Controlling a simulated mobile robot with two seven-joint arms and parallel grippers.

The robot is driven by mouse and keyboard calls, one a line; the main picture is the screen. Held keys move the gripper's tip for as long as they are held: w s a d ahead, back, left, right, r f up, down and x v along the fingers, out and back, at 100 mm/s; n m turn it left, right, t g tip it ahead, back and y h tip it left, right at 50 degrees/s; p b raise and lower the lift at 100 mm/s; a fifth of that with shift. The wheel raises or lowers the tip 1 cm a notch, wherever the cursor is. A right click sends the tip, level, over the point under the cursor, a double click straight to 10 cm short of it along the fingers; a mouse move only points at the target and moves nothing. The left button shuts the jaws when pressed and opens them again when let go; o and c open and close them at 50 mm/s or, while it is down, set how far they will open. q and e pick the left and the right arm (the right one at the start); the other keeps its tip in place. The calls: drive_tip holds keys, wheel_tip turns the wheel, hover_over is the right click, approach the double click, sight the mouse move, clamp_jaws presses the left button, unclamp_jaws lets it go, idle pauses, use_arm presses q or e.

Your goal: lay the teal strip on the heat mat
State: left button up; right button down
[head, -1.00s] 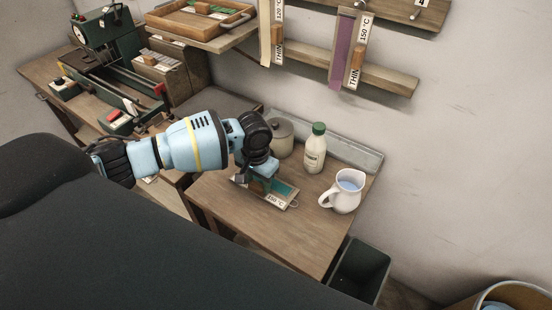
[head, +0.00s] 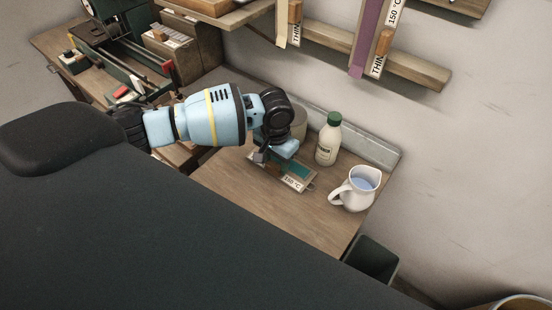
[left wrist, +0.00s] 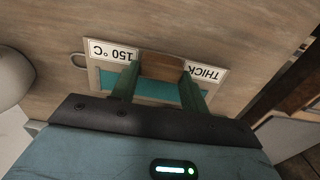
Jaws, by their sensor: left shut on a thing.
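The teal strip (head: 299,171) is a flat piece with a white "150 °C" label, a wooden block and a hanging ring, over the right part of the wooden table. My left gripper (head: 274,161) is shut on its wooden block. In the left wrist view the green fingers of the left gripper (left wrist: 160,70) stand either side of the block, with "150 °C" and "THICK" labels beyond them and the teal strip (left wrist: 152,89) crossing between. Whether the strip touches the table is hard to tell. I cannot pick out the heat mat with certainty. My right gripper is not in view.
A bottle with a green cap (head: 328,140) and a white jug of blue liquid (head: 355,189) stand right of the strip. A grey pot (head: 299,122) is partly hidden behind my arm. A dark bin (head: 371,263) is beside the table (head: 300,218), whose front is clear.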

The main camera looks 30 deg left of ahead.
use_arm(q)
drive_tip(key=shift+w+f, duration=0.15)
drive_tip(key=shift+w, duration=0.05)
drive_tip(key=o, duration=1.1)
drive_tip(key=shift+s, duration=0.1)
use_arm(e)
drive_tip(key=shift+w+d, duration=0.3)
